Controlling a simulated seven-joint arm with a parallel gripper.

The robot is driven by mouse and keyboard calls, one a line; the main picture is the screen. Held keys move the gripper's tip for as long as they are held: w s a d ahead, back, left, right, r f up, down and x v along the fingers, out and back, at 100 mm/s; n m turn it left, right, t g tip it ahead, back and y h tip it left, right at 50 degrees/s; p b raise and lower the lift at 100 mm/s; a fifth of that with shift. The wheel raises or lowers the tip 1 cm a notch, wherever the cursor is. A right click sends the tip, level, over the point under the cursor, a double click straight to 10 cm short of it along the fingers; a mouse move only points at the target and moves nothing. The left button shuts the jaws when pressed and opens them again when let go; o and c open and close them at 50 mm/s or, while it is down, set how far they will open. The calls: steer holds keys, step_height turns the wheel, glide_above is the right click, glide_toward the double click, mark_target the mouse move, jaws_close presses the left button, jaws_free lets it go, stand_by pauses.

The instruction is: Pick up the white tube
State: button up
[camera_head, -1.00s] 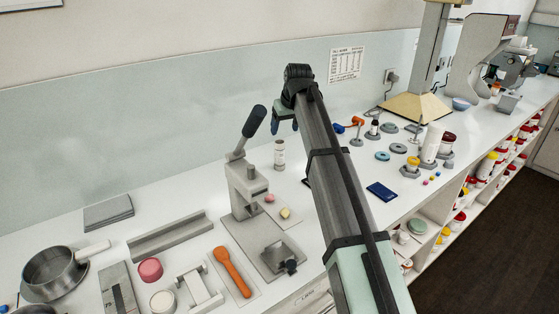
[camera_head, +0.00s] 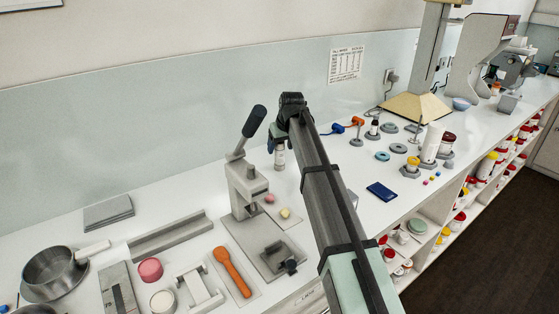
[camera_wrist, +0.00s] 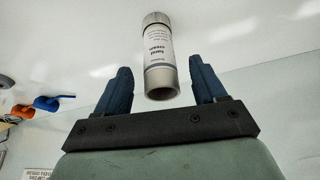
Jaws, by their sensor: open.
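The white tube (camera_wrist: 159,50) has a printed label and a grey end. In the wrist view it lies ahead of and between the two blue fingers of my gripper (camera_wrist: 160,92), with a gap on each side. My gripper is open and holds nothing. In the head view the tube (camera_head: 280,157) stands upright on the counter behind the lever press. My gripper (camera_head: 277,143) is just above it there, and its fingers partly hide the tube's top.
A grey lever press (camera_head: 244,185) stands close to the left of the tube. Blue and orange items (camera_head: 340,128) lie to the right, with several small discs beyond. The wall is behind. A dark blue box (camera_head: 382,191) lies near the front edge.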

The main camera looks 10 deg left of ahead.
mark_target(280, 153)
steer(key=x, duration=0.4)
steer(key=shift+s+f, duration=0.1)
steer(key=shift+c, duration=0.2)
steer(key=shift+d, duration=0.1)
steer(key=c, duration=1)
